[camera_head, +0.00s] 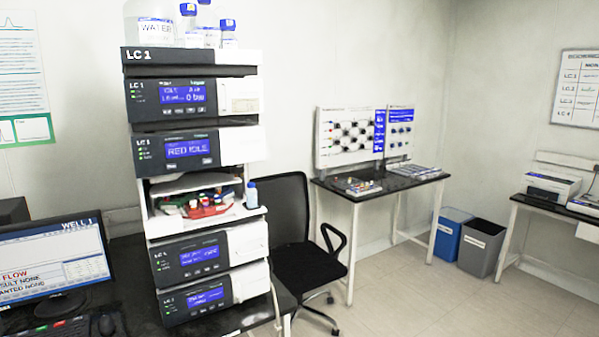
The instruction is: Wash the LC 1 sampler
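The LC 1 stack (190,57) stands on a dark bench left of centre, built of several modules with blue displays. Its top display reads IDLE and 0 bar; the one below (188,149) appears to read RED IDLE. The sampler bay (160,225) in the middle is open in front and holds a red tray (207,211) with several small coloured-cap vials. A small white bottle with a blue cap (252,195) stands at the bay's right edge. Bottles, one labelled WATER (156,28), stand on top of the stack. Neither of my grippers shows.
A monitor (55,260) with a keyboard and mouse is at left. A black office chair (300,235) stands right of the stack. Beyond are a table with panels (385,190), blue (450,236) and grey bins (481,250), and another bench (560,210). The right foreground floor is clear.

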